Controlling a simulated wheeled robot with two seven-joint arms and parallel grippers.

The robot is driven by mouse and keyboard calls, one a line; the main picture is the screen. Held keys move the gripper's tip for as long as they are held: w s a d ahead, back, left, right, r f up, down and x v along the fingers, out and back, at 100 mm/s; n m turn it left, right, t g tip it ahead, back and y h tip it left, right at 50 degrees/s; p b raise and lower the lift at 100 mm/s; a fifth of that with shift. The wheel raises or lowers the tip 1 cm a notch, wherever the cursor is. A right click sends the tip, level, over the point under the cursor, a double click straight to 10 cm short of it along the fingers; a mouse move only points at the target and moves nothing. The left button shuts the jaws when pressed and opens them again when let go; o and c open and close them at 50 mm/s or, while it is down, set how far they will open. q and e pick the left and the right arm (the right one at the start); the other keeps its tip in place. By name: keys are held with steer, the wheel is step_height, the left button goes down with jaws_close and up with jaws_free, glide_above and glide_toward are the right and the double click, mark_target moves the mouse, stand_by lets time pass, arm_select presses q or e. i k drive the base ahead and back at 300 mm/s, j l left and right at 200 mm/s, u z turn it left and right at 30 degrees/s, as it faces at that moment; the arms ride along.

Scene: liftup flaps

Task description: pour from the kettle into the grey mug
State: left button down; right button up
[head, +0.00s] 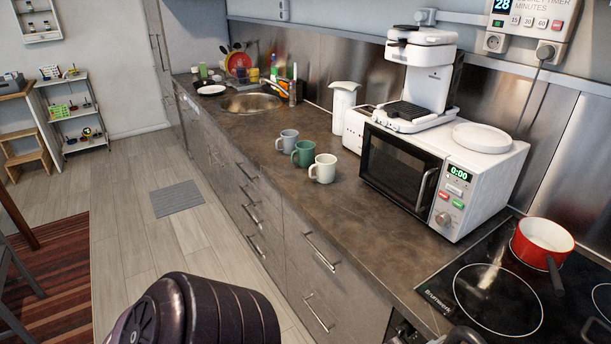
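A grey mug (287,140) stands upright on the dark countertop (345,210), the farthest of three mugs in a row. A white jug-shaped vessel (344,112) stands upright behind the mugs, near the wall; it looks like the kettle. Its contents cannot be seen. Dark parts of my arm show at the bottom edge, well away from the mug and the kettle. Neither of my grippers shows in the head view.
A green mug (303,153) and a cream mug (323,168) stand nearer than the grey one. A white microwave (470,195) bears a coffee machine (421,75) and a plate (482,137). A red pot (541,243) sits on the hob. The counter before the mugs is clear.

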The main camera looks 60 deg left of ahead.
mark_target(289, 139)
steer(key=i+l+u, duration=0.1)
steer(key=u, duration=2.1)
steer(key=i+j+z, duration=0.1)
steer(key=z, duration=0.25)
steer(key=i+j+z, duration=0.2)
steer(key=z, duration=0.2)
steer(key=i+j+z, duration=0.2)
steer(key=i+j, duration=0.15)
steer(key=j, duration=0.3)
steer(key=i+j+z, duration=0.1)
steer(key=j, duration=0.25)
steer(key=i+j+z, duration=0.15)
steer(key=j, duration=0.2)
steer(key=i+j, duration=0.15)
steer(key=j, duration=0.25)
steer(key=i+j, duration=0.15)
steer(key=j, duration=0.25)
steer(key=i+j, duration=0.15)
steer(key=j, duration=0.2)
steer(key=i+j, duration=0.15)
steer(key=j, duration=0.25)
steer(key=i+j, duration=0.15)
steer(key=j, duration=0.25)
steer(key=i+l, duration=0.2)
steer(key=i+z, duration=0.05)
steer(key=i, duration=0.05)
